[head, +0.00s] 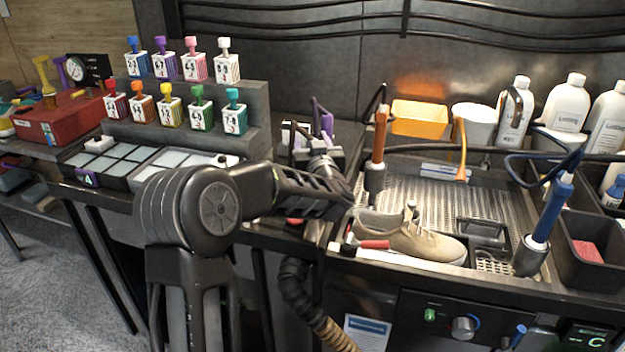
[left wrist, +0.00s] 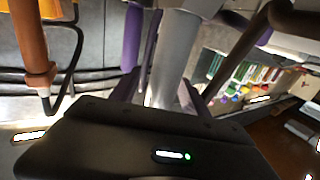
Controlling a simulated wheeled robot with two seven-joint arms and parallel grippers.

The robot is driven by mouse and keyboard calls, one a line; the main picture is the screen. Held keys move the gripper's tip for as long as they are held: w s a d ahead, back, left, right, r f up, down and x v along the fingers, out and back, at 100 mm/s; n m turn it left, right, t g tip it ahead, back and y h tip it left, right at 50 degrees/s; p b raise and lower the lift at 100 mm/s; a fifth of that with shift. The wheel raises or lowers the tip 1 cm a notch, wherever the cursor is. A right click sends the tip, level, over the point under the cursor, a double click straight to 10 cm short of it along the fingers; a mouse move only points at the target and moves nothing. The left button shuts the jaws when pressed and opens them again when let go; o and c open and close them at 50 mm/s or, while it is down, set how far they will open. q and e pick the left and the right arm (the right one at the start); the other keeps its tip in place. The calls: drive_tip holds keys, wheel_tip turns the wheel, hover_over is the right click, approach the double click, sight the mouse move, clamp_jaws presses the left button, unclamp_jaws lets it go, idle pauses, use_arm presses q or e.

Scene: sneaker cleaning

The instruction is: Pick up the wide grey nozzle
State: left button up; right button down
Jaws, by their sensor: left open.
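A wide grey tube (left wrist: 178,55), which looks like the grey nozzle, stands in the left wrist view between the fingers of my left gripper (left wrist: 158,95). The fingers are open around it; whether they touch it I cannot tell. In the head view my left gripper (head: 328,168) is at the dark holder rack left of the wash basin. The gripper and arm hide the nozzle there. Purple-handled tools (head: 326,124) stand in the rack just behind the gripper. My right gripper is not in view.
An orange-handled tool (head: 380,135) stands close right of my gripper. A beige sneaker (head: 425,240) lies at the basin's front. A blue-handled tool (head: 552,208) stands further right. A stepped rack of coloured bottles (head: 170,115) is left.

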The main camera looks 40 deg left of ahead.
use_arm(q)
clamp_jaws()
idle(0.5)
idle(0.8)
